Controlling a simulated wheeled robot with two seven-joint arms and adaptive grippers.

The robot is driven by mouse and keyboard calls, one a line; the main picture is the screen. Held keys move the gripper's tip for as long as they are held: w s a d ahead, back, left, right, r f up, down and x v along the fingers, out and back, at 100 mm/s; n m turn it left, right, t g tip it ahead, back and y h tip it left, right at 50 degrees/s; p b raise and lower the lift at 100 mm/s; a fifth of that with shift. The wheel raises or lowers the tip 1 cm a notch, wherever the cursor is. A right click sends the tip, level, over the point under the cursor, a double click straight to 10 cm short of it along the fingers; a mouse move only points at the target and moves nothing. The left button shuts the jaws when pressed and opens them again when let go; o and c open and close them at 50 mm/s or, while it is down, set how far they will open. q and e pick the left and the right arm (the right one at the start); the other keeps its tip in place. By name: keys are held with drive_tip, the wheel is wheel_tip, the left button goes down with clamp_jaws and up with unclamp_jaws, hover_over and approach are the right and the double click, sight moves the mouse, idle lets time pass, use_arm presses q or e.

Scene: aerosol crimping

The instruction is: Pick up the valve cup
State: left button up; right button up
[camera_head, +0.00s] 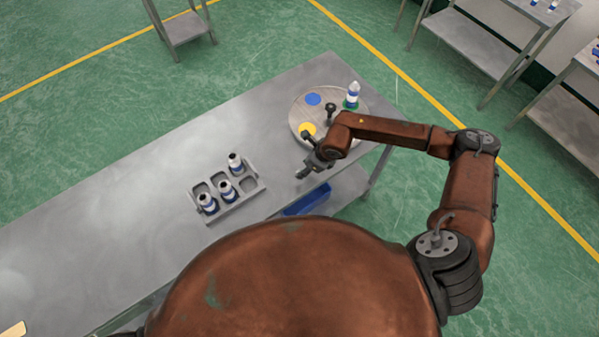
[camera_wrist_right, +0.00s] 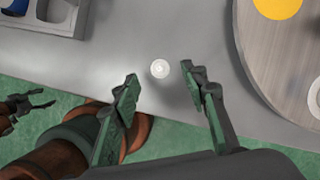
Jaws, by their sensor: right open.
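The valve cup (camera_wrist_right: 159,69) is a small white round piece on the bare grey table top in the right wrist view. In the head view I cannot make it out near my right arm's hand. My right gripper (camera_wrist_right: 161,76) is open and empty, with one finger on each side of the valve cup in the picture. The fingers look apart from it. In the head view my right gripper (camera_head: 306,171) is over the table's edge, beside the round disc. Another dark gripper (camera_wrist_right: 28,106), apparently my left, shows at the left of the wrist view; its jaw state is unclear.
A round disc (camera_head: 300,101) with blue and yellow spots, dark upright parts and a white-and-blue can (camera_head: 352,92) is at the table's far end. A grey tray (camera_head: 246,198) holds three cans. A blue bin (camera_head: 306,201) sits below.

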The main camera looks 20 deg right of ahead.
drive_tip(key=p+x, duration=0.1)
drive_tip(key=x, duration=0.3)
drive_tip(key=shift+f, duration=0.15)
drive_tip(key=shift+c, duration=0.5)
drive_tip(key=c, duration=0.7)
